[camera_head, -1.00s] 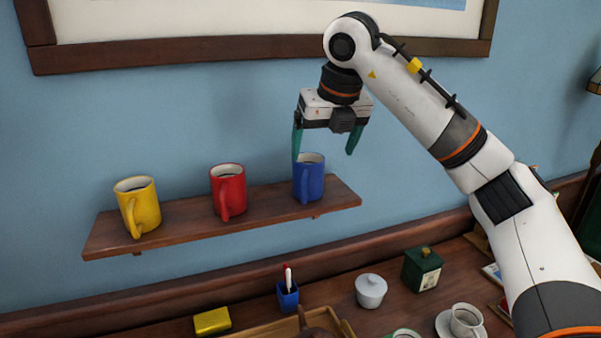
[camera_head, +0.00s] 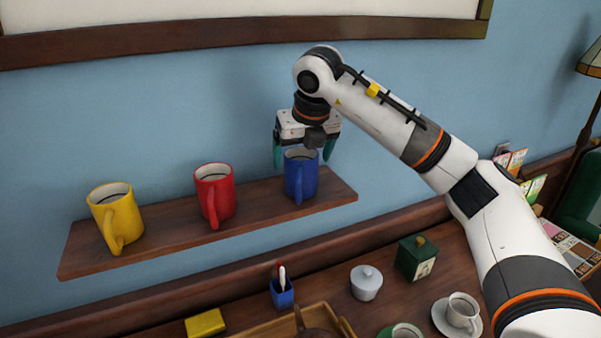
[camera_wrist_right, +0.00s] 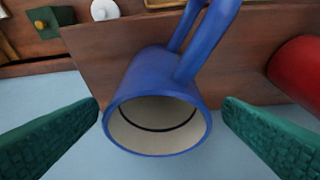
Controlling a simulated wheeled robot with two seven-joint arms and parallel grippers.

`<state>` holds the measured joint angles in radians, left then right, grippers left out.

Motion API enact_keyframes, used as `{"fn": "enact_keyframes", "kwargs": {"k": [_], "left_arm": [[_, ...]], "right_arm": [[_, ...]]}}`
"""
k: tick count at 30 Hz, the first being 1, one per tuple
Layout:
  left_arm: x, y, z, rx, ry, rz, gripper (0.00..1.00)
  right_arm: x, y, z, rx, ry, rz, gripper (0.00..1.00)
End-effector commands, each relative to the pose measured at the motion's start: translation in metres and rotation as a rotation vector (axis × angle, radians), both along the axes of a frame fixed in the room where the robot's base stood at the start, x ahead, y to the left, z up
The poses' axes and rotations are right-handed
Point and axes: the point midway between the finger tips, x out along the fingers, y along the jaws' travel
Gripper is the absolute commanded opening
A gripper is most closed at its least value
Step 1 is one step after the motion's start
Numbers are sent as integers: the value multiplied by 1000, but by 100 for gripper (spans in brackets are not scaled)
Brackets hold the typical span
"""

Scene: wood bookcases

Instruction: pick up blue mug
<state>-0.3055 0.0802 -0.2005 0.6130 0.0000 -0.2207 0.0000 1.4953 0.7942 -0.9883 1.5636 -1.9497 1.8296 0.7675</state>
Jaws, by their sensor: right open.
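The blue mug (camera_head: 300,178) stands upright at the right end of the wooden wall shelf (camera_head: 170,228). My right gripper (camera_head: 304,162) is open, pointing down over the mug, with its green fingers on either side of the rim. In the right wrist view, the blue mug (camera_wrist_right: 160,105) lies between the two fingertips (camera_wrist_right: 162,112), with a gap on each side. Its handle extends toward the top of that view. My left gripper is not in view.
A red mug (camera_head: 214,192) and a yellow mug (camera_head: 117,215) stand left on the same shelf. A framed picture (camera_head: 240,40) hangs above.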

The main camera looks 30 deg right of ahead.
Motion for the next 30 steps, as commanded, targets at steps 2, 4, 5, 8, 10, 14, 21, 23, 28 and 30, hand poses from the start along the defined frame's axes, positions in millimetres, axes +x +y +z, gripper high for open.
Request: {"fn": "enact_keyframes", "kwargs": {"k": [2,4,5,8,10,14,21,23,28,30], "left_arm": [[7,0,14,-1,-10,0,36],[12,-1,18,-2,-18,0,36],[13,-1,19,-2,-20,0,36],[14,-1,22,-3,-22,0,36],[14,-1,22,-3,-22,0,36],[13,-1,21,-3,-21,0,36],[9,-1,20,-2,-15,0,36],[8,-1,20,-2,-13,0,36],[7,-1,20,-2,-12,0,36],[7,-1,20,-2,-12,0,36]], "right_arm": [[5,-2,-8,-1,7,-1,89],[10,-3,-19,-1,5,-2,89],[12,-4,-23,0,5,-1,89],[15,-4,-32,0,3,0,89],[16,-4,-35,0,3,0,89],[16,-4,-36,0,1,0,89],[16,-4,-36,0,1,0,60],[16,-4,-36,0,1,0,50],[16,-4,-35,1,-1,0,33],[16,-4,-35,1,-1,0,33]]}}
